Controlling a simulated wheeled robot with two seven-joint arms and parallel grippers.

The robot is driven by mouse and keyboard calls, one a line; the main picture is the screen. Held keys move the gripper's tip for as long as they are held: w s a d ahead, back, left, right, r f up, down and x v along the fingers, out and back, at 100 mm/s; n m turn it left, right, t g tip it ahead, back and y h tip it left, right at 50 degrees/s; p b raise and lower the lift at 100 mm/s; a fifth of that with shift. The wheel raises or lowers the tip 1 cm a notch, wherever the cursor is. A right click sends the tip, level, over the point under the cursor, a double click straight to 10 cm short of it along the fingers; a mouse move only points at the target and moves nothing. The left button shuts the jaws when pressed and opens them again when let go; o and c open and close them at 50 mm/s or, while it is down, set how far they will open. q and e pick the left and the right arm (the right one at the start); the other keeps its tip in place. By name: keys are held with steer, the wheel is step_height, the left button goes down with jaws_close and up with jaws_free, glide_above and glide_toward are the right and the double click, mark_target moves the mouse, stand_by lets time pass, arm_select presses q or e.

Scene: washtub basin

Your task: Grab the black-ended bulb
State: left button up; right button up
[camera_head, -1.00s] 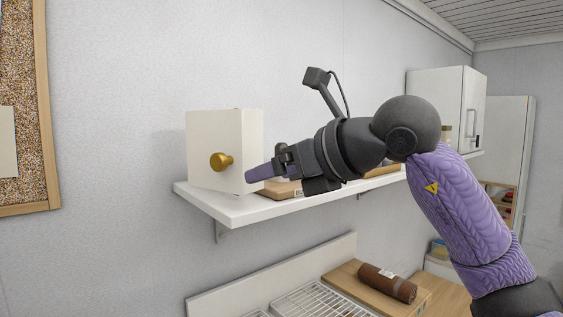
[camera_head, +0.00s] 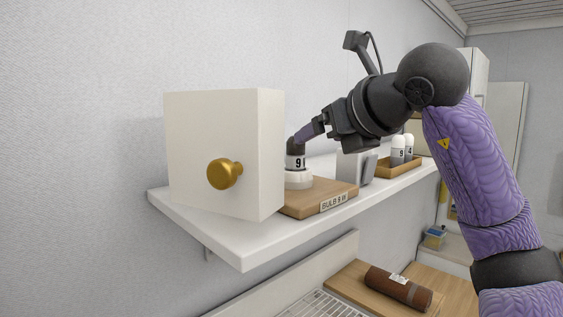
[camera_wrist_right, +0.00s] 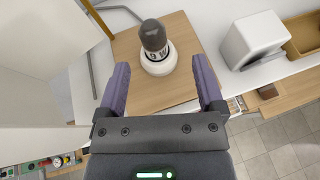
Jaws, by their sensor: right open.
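The black-ended bulb (camera_head: 296,147) stands upright, dark end up, with a white band marked 9. It sits in a round white holder (camera_head: 298,181) on a wooden board. In the right wrist view, the bulb (camera_wrist_right: 153,38) appears just ahead of my fingertips, roughly centred between them. My right gripper (camera_head: 304,134) is open and empty, reaching down from the right to the bulb's upper part. Its two purple fingers spread apart in the wrist view (camera_wrist_right: 160,66). In the head view the fingers overlap the bulb's top edge, so contact is unclear. My left gripper is not in view.
A white box (camera_head: 215,130) with a gold knob (camera_head: 224,174) stands left of the bulb on the shelf (camera_head: 240,240). The board (camera_head: 315,200) bears a "BULB 9 W" label. A grey-white block (camera_head: 355,168) and a wooden tray (camera_head: 403,170) with white bulbs stand to the right.

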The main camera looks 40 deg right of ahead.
mark_target(295, 160)
steer(key=shift+w+f, duration=0.2)
steer(key=shift+w, duration=0.3)
steer(key=shift+w+f+p, duration=0.1)
steer(key=shift+w+p, duration=0.6)
steer(key=shift+p, duration=0.15)
steer(key=p+x, duration=0.1)
steer(key=x, duration=0.4)
steer(key=shift+w+a+p, duration=0.15)
steer(key=shift+a+p, duration=0.05)
steer(key=shift+p, duration=0.2)
steer(key=shift+s, duration=0.25)
steer(key=shift+c, duration=0.9)
steer(key=shift+w, duration=0.1)
steer(key=c, duration=0.5)
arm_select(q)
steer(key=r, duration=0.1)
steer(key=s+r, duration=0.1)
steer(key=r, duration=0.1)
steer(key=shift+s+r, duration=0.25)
arm_select(e)
jaws_close()
